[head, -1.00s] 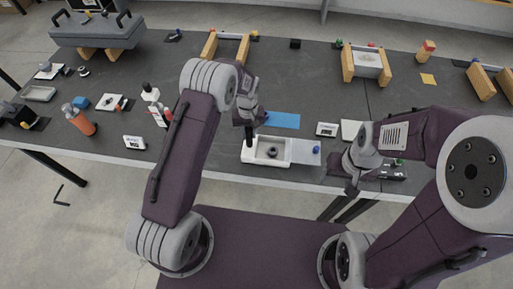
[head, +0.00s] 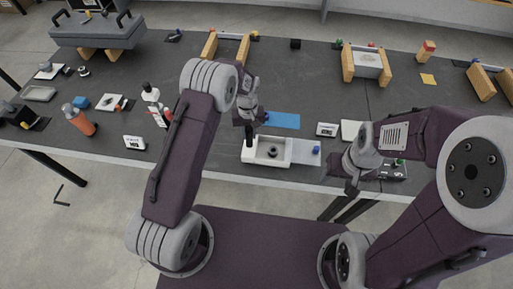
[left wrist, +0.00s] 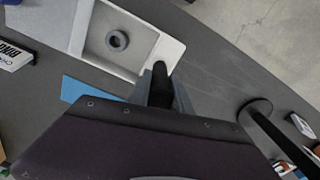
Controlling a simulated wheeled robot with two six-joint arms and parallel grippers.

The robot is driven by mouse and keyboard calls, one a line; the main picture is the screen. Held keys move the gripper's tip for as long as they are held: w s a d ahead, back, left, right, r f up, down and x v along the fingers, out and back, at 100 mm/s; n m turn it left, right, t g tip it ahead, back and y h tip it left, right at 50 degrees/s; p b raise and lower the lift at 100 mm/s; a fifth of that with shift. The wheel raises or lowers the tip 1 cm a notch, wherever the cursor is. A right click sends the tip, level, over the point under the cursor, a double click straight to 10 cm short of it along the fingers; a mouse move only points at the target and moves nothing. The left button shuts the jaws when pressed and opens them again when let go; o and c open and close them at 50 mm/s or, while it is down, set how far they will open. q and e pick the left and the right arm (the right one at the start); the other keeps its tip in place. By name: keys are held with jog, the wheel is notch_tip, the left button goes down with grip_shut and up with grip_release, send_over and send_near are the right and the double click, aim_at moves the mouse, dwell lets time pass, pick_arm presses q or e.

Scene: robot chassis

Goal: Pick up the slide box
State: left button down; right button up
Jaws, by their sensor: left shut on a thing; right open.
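A white box-like tray (head: 282,161) with a grey ring (head: 272,151) in its well lies near the table's front edge. It also shows in the left wrist view (left wrist: 176,48). I cannot tell for sure which thing is the slide box. My left gripper (head: 249,122) is above the tray's left end, shut on a dark upright piece (left wrist: 160,85). The lower end of this piece is partly hidden in the wrist view. My right gripper (head: 351,188) is open and empty at the table's front edge, right of the tray.
White label cards (head: 327,129) (head: 134,142) stand nearby. An orange bottle (head: 83,122) is at left.

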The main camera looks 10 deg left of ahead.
pick_arm(q)
jog(key=shift+r, duration=0.1)
jog(key=shift+r+b, duration=0.55)
jog(key=shift+r, duration=1.45)
jog(key=s+d+r+b, duration=0.2)
jog(key=d+r, duration=0.5)
jog(key=d, duration=0.4)
jog(key=shift+s, duration=0.85)
jog(key=p, duration=0.2)
send_over(249, 127)
jog(key=shift+s+f, duration=0.1)
jog(key=shift+f, duration=0.1)
